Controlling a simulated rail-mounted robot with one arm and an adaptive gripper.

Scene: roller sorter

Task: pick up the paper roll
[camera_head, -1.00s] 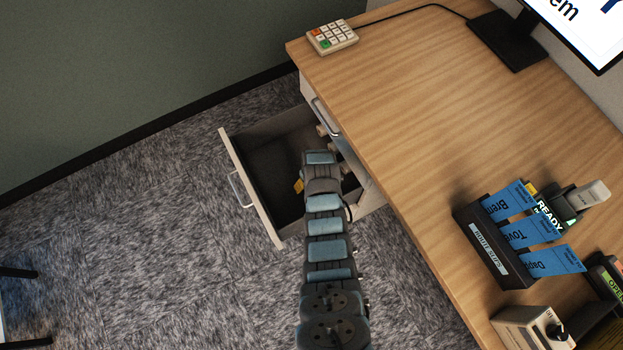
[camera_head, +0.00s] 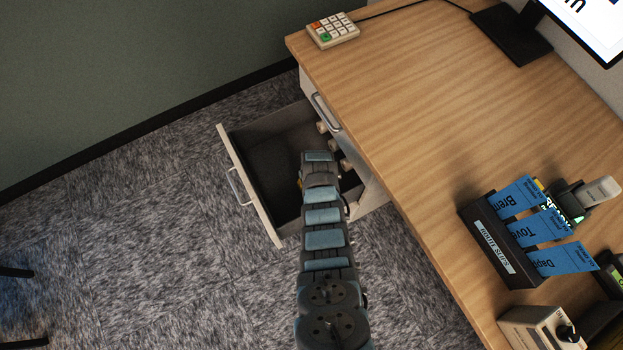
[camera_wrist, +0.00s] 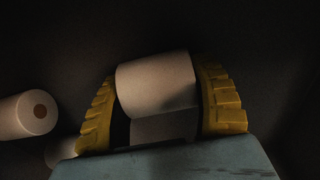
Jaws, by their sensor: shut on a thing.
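The paper roll (camera_wrist: 155,84) is white and lies crosswise between the two ridged yellow fingers of my gripper (camera_wrist: 158,70) in the wrist view. My gripper is shut on this roll, with one finger at each end. In the head view my arm covers most of the gripper and the held roll, over the open drawer (camera_head: 247,187).
Another roll (camera_wrist: 28,114) with a brown core lies left of my gripper in the wrist view. Several rolls (camera_head: 333,144) sit at the drawer's desk side. The desk (camera_head: 400,90) edge rises close on the right. Carpet (camera_head: 150,240) is clear left of the drawer.

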